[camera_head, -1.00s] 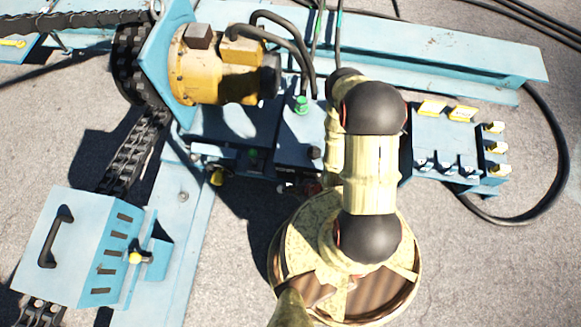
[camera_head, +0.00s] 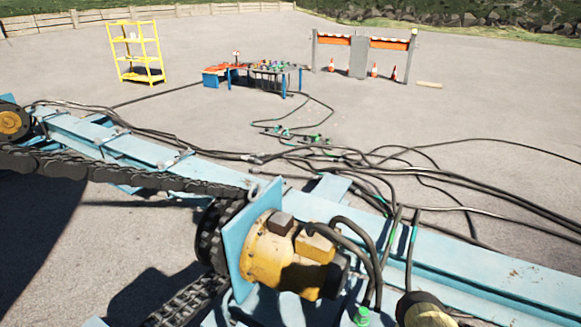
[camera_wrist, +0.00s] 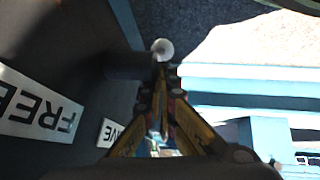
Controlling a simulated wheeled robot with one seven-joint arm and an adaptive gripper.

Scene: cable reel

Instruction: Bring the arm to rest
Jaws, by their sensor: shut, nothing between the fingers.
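My gripper (camera_wrist: 162,95) shows in the wrist view with its yellow and black fingers drawn together, holding nothing. Just beyond the fingertips is a pale round knob (camera_wrist: 162,48) with a dark cylinder beside it; I cannot tell whether the fingers touch it. Left of the fingers is a dark panel with a white label reading FREE (camera_wrist: 38,110) and a second, partly hidden label (camera_wrist: 110,132). In the head view only a rounded, yellowish part of my arm (camera_head: 425,310) shows at the bottom edge; my gripper is out of that view.
A yellow motor (camera_head: 285,255) on a blue frame stands close in front, with a chain (camera_head: 120,172) running left. Black hoses (camera_head: 440,180) sprawl at right. Further off are a blue table (camera_head: 255,72), a yellow shelf (camera_head: 137,52) and an orange-white barrier (camera_head: 385,43).

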